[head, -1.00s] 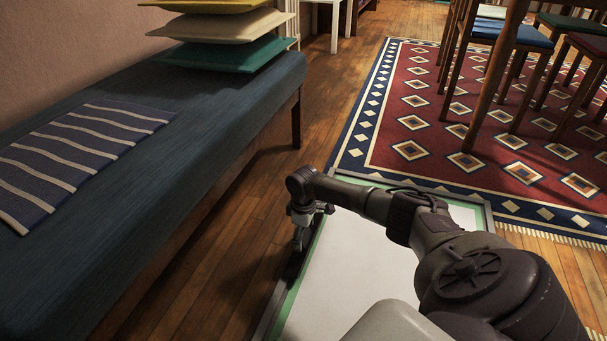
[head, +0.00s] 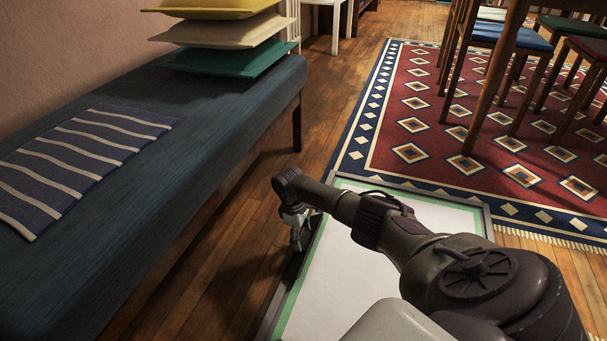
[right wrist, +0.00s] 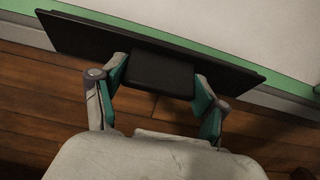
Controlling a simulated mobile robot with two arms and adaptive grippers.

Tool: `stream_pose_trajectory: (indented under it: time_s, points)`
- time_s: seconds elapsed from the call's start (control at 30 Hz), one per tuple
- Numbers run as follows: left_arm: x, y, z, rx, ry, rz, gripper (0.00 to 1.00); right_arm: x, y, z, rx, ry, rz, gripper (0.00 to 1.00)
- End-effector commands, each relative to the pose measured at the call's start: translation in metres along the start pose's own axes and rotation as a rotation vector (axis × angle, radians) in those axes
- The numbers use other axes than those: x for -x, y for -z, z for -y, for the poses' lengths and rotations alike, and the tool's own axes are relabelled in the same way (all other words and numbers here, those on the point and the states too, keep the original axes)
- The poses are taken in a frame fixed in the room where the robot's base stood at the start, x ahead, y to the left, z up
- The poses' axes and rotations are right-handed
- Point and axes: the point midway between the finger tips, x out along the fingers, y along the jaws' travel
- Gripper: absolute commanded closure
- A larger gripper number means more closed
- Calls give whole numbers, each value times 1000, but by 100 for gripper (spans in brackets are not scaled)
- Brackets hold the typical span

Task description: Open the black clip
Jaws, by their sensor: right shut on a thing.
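The black clip (right wrist: 205,66) is a long dark bar with a wide tab (right wrist: 160,74), lying along the grey edge of a white board. In the head view the clip (head: 293,265) is a small dark strip at the board's left edge. My right gripper (head: 296,243) reaches down to it from above. In the right wrist view the fingers of my right gripper (right wrist: 160,88) are shut on the tab from both sides. I cannot tell whether the clip's jaw is open. My left gripper is not in view.
The white board (head: 350,270) has a green-and-grey border (head: 487,220). A dark blue bench (head: 130,220) with a striped cloth (head: 85,155) and stacked cushions (head: 225,60) runs along the left. Wood floor (head: 225,255) lies between. A patterned rug (head: 440,125) and chairs are beyond.

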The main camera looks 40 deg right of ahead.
Motion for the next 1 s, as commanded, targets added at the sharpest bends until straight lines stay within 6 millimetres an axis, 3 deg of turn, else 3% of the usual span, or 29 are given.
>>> stream_pose_trajectory:
  time_s: [0.23,0.67,0.7,0.83,1.0]
  points:
    - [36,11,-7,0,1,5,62,-3,12,-1,0,-3,170,62]
    - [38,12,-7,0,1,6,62,3,11,0,2,-2,209,62]
    - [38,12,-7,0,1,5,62,3,11,0,3,-2,208,22]
    - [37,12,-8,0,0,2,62,3,11,0,2,-1,208,2]
    - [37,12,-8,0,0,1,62,3,11,0,2,0,208,2]
